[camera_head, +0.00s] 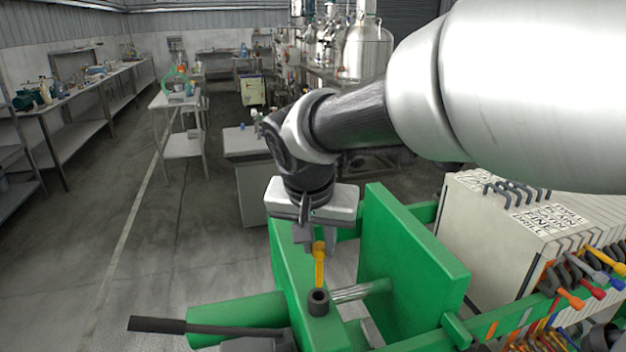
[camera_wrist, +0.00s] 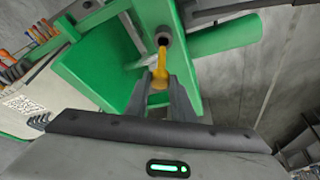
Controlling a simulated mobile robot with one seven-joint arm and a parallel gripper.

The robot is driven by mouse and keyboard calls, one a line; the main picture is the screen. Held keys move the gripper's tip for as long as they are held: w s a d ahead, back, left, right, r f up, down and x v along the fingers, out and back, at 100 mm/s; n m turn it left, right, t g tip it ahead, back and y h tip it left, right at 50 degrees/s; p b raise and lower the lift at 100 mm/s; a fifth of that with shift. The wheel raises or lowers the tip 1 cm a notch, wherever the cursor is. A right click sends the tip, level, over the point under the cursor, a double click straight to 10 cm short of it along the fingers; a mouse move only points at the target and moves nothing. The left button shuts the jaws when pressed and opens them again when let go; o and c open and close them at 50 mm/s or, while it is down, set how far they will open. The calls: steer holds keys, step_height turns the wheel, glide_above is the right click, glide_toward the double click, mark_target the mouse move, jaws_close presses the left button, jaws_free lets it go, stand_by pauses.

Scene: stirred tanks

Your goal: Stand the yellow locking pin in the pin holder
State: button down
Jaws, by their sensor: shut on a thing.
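The yellow locking pin (camera_head: 320,268) hangs upright below my gripper (camera_head: 318,244), which is shut on its top end. In the wrist view the pin (camera_wrist: 161,63) shows between the two fingers of the gripper (camera_wrist: 160,80). The pin holder (camera_head: 318,303) is a short dark round socket on the green frame. It also shows in the wrist view (camera_wrist: 164,33). The pin's lower end lines up with the holder's mouth in both views. I cannot tell whether the tip is inside the mouth or just above it.
A green upright plate (camera_head: 405,265) stands close to the right of my gripper. A black lever handle (camera_head: 158,325) sticks out at lower left. Pale filter plates (camera_head: 500,235) and coloured handles are at right. The floor at left is open.

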mark_target(319, 268)
steer(key=shift+f+b, duration=2.4)
steer(key=shift+f, duration=0.55)
steer(key=c, duration=1.4)
jaws_free()
steer(key=shift+c, duration=0.2)
steer(key=p+v, duration=0.2)
steer(key=v, duration=1.5)
steer(key=shift+r, duration=0.2)
steer(key=s+d+n+p, duration=0.1)
steer(key=s+d+p, duration=0.3)
steer(key=d, duration=0.3)
steer(key=s+d+n+t+y+p, duration=0.1)
steer(key=s+d+p, duration=0.4)
steer(key=d+p, duration=0.1)
steer(key=shift+s+d+f+n+p, duration=0.2)
steer(key=shift+d+f+n+p, duration=0.25)
steer(key=shift+d, duration=0.25)
